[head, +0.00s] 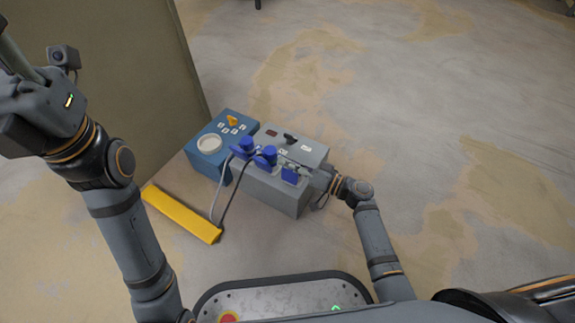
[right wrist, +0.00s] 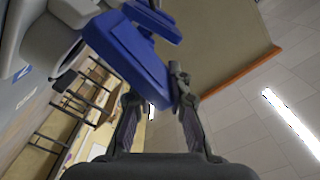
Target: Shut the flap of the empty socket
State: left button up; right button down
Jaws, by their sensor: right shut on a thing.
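The grey socket box (head: 277,192) stands on the floor beside a blue box. Two of its sockets hold blue plugs (head: 266,157) with cables. The blue flap (head: 290,175) of the third socket, at the right end of the row, stands open. In the right wrist view the flap (right wrist: 140,58) is large and close, reaching between the fingertips. My right gripper (head: 314,177) is at the box's right side, shut on this flap; the wrist view shows its two fingers (right wrist: 157,90). My left arm is raised at the upper left; its fingers are cut off by the frame edge.
The blue box (head: 205,170) has a round white dial and an orange knob. A yellow bar (head: 180,213) lies on the floor in front, with cables hanging near it. A tall panel (head: 120,80) stands behind at left. The floor to the right is clear.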

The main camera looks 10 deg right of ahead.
jog(key=shift+w+d+f+m, duration=0.15)
jog(key=shift+w+d+m, duration=0.15)
jog(key=shift+m, duration=0.4)
jog(key=shift+w, duration=0.1)
jog(key=c, duration=1.4)
grip_release()
jog(key=v, duration=1.2)
